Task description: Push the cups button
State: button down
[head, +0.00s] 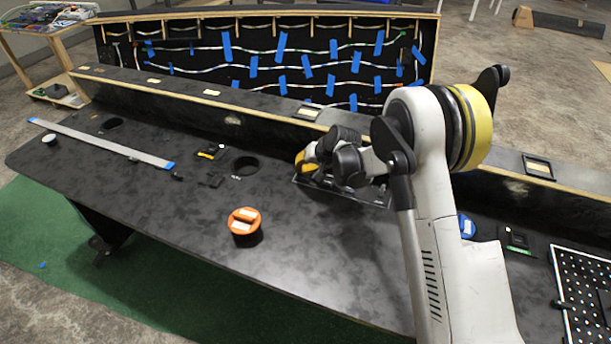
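A black console (190,240) with a sloping top fills the middle of the head view. An orange round button (243,216) with pale labels stands up from its front part. A blue round button (467,227) shows at the right, partly behind my arm. I cannot read any label, so I cannot tell which one is the cups button. My gripper (310,165) is over the console, to the right of and behind the orange button, and apart from it. Its fingers are dark and small in the view, so I cannot tell whether they are open or shut.
A dark framed panel (375,196) lies under my gripper. A round hole (246,165), small dark parts (211,152) and a long grey strip (100,143) are to the left. A perforated plate (585,290) is at the right. The console's front left is clear.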

aim_at(302, 174)
dwell(0.5)
jog(key=shift+f+b, duration=0.5)
jog(key=shift+r, duration=0.5)
jog(key=shift+r, duration=0.1)
jog(key=shift+r+p, duration=1.65)
jog(key=shift+r, duration=1.25)
